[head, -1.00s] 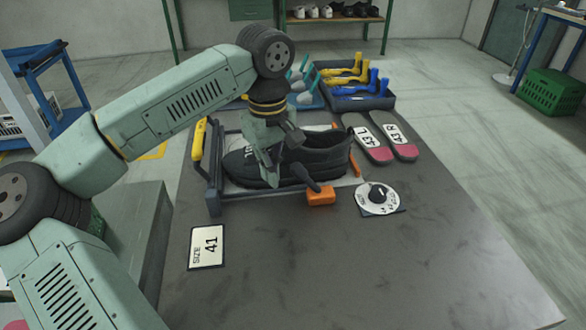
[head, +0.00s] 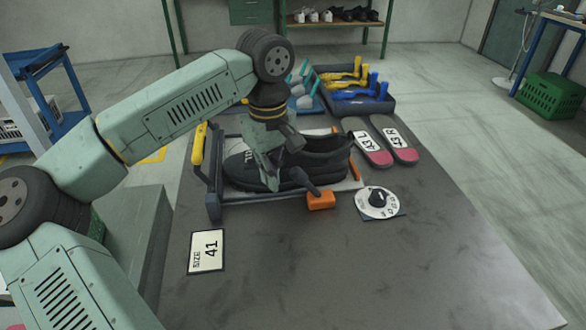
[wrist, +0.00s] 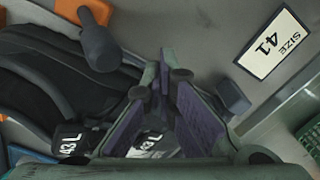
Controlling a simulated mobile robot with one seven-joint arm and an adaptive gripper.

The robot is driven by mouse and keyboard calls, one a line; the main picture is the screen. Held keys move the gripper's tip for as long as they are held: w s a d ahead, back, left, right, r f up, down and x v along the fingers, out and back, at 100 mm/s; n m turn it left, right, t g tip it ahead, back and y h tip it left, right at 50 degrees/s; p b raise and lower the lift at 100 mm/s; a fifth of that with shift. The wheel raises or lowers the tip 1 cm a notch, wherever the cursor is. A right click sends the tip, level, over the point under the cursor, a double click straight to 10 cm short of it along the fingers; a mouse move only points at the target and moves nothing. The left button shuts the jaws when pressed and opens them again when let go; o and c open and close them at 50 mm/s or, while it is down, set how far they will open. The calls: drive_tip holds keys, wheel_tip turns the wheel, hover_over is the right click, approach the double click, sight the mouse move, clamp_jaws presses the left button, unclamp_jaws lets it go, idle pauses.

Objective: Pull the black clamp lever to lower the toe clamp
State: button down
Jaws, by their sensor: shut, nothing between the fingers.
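The black clamp lever (head: 305,181) rises toward the shoe from an orange block (head: 320,201) at the front of the fixture. In the wrist view, the lever's rounded knob (wrist: 98,48) is left of my fingers and apart from them. A black shoe (head: 318,160) lies in the fixture, its toe to the left. My gripper (head: 272,187) is shut and empty, in front of the shoe's toe half and left of the lever. Its fingers also show in the wrist view (wrist: 171,68). I cannot make out the toe clamp, and my gripper hides part of the shoe.
A yellow handle (head: 197,144) stands at the fixture's left end. A size 41 card (head: 207,251) and a white dial (head: 377,203) lie on the bench. Two insoles (head: 391,143) and a tray of blue and yellow forms (head: 362,103) are behind. The bench front is clear.

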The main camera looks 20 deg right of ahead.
idle(0.4)
hover_over(320, 192)
drive_tip(key=shift+d+p, duration=0.15)
drive_tip(key=shift+p, duration=0.2)
idle(1.5)
idle(0.5)
drive_tip(key=shift+w+a, duration=0.25)
drive_tip(key=shift+a, duration=0.5)
wheel_tip(320, 192, up, 9)
drive_tip(key=p, duration=0.6)
drive_tip(key=shift+s, duration=0.1)
